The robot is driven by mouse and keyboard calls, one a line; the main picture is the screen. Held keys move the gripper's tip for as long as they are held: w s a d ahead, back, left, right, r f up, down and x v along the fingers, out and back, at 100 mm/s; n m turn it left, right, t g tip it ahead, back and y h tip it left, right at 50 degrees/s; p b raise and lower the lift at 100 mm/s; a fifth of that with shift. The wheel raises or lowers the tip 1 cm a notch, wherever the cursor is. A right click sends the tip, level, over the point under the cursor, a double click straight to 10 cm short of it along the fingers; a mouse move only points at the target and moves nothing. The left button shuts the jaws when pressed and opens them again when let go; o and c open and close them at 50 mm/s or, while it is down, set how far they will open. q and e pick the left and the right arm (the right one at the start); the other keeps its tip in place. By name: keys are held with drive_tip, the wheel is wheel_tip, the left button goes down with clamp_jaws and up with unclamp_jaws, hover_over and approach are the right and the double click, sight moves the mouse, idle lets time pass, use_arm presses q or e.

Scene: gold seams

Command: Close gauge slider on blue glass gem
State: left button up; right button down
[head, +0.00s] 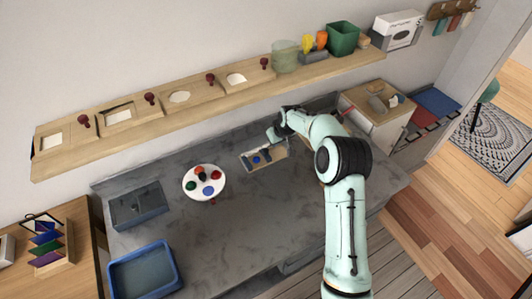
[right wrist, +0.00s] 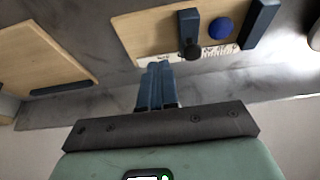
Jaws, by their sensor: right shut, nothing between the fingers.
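The gauge is a pale wooden board (head: 281,151) at the back of the grey counter; it also shows in the right wrist view (right wrist: 140,28). The round blue glass gem (head: 256,160) lies on it between two dark blue bars, also seen in the wrist view (right wrist: 221,28). The slider (right wrist: 188,24), with a dark knob, stands left of the gem there, a narrow gap apart. The other bar (right wrist: 262,20) is right of the gem, also apart. My right gripper (right wrist: 159,68) is shut and empty, its fingertips near the board's edge. My left gripper is out of view.
A white round dish (head: 204,191) with several coloured gems stands left of the gauge. A grey bin (head: 138,206) and a blue tray (head: 172,250) are further left. A shelf (head: 225,99) runs above. Another wooden board (right wrist: 40,50) shows in the wrist view. The middle counter is clear.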

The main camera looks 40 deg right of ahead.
sight(266, 150)
drive_tip(key=shift+f, duration=0.15)
idle(0.5)
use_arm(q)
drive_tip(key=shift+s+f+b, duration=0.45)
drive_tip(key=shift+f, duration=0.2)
use_arm(e)
drive_tip(key=shift+f, duration=1.25)
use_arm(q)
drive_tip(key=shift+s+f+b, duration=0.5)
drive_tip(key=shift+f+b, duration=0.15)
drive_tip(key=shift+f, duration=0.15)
use_arm(e)
drive_tip(key=shift+w+a, duration=0.15)
drive_tip(key=shift+a, duration=1.15)
drive_tip(key=shift+w+a, duration=0.15)
drive_tip(key=shift+a, duration=1.15)
drive_tip(key=shift+d, duration=0.2)
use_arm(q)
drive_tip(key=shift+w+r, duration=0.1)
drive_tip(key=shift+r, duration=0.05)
use_arm(e)
drive_tip(key=shift+s+d, duration=0.1)
drive_tip(key=shift+d, duration=0.35)
drive_tip(key=shift+r, duration=0.1)
drive_tip(key=shift+r+p, duration=1.3)
drive_tip(key=shift+r, duration=1.65)
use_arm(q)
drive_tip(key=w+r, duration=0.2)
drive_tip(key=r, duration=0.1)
